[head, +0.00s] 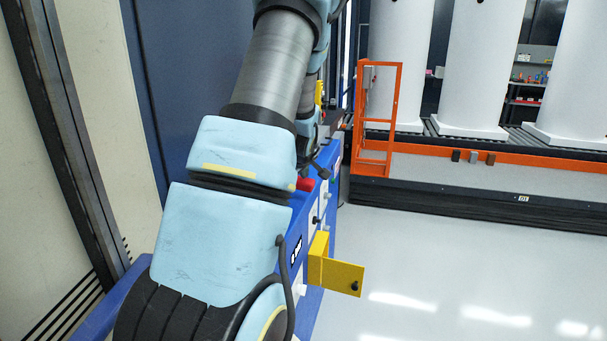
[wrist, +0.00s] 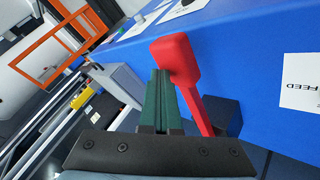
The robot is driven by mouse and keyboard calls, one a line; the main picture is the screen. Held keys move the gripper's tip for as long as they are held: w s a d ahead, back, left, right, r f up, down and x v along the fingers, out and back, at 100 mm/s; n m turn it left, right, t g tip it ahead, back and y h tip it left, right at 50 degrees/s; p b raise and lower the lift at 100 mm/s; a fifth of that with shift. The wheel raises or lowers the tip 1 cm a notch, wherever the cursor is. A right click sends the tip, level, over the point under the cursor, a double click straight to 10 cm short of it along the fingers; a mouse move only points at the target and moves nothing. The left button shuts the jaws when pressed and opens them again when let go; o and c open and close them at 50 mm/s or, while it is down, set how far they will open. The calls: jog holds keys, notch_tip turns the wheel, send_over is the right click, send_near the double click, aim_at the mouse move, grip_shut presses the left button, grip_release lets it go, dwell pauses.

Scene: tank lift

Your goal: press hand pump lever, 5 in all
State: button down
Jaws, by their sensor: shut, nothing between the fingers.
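The hand pump lever is red, with a thick block-shaped grip (wrist: 175,57) and a thinner shaft (wrist: 198,108) running down to a dark base in the wrist view. A red part, probably the same lever, shows just right of my arm in the head view (head: 306,184). My gripper (wrist: 160,74) has dark green fingers that are shut with nothing between them. The fingertips are right beside the lever's grip, on its left in the wrist view. I cannot tell whether they touch it. In the head view my arm hides most of this area.
The lever stands on a blue cabinet (wrist: 255,60) with a white "FEED" label (wrist: 300,82). A yellow panel (head: 342,276) juts from the cabinet's side. An orange rail frame (head: 379,120) and white tanks (head: 484,70) stand beyond. The pale floor (head: 460,265) at right is clear.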

jog(key=shift+f+b, duration=0.65)
jog(key=shift+f, duration=0.25)
dwell(0.6)
jog(key=shift+r, duration=0.1)
dwell(0.5)
jog(key=shift+r+p, duration=1.8)
jog(key=shift+r, duration=0.95)
notch_tip(320, 180, up, 5)
jog(key=p, duration=0.3)
